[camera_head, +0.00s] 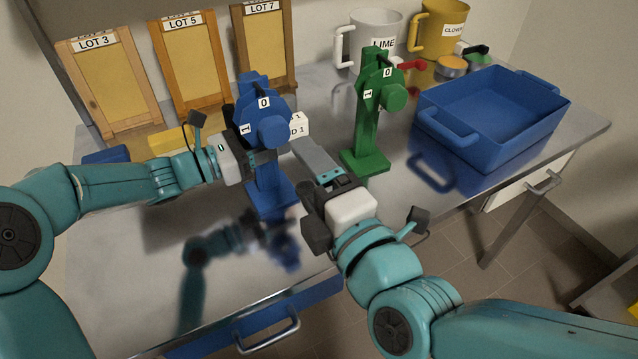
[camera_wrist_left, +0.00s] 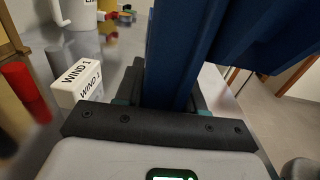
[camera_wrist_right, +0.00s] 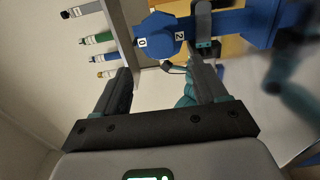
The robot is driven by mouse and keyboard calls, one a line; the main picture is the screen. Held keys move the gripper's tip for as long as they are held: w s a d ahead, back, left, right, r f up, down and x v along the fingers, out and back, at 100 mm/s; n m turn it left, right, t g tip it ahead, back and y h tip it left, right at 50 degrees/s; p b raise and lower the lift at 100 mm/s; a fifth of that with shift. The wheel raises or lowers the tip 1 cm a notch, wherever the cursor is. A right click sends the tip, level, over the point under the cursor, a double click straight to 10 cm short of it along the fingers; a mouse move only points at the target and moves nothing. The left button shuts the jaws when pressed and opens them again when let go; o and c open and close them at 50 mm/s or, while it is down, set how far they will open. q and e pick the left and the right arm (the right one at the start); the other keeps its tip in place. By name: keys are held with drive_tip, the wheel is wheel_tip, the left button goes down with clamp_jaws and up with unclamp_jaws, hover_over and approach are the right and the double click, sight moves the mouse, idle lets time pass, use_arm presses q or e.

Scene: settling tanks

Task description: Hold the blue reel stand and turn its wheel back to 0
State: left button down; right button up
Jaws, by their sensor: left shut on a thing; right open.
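The blue reel stand (camera_head: 270,190) stands upright on the metal table in the head view. Its blue wheel (camera_head: 262,112) has a round knob and white labels, 0 near the top and 1 at the left. In the right wrist view the wheel (camera_wrist_right: 158,42) shows labels 0 and 2. My left gripper (camera_head: 262,158) is shut on the stand's post below the wheel; the post (camera_wrist_left: 172,65) fills the jaw in the left wrist view. My right gripper (camera_head: 308,155) is open and empty, just right of the stand, with the wheel beyond its fingertips.
A green reel stand (camera_head: 368,125) stands close on the right. A white block (camera_wrist_left: 78,80) reading WIND 1 is behind the blue stand. A blue bin (camera_head: 490,125) is at the right, mugs (camera_head: 375,35) and lot frames (camera_head: 190,65) at the back. The table's front is clear.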

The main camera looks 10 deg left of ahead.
drive_tip(key=v, duration=0.3)
use_arm(q)
drive_tip(key=c, duration=0.6)
unclamp_jaws()
use_arm(e)
drive_tip(key=shift+a, duration=0.1)
use_arm(q)
drive_tip(key=v, duration=1.2)
drive_tip(key=shift+s, duration=0.15)
use_arm(e)
drive_tip(key=shift+s, duration=0.1)
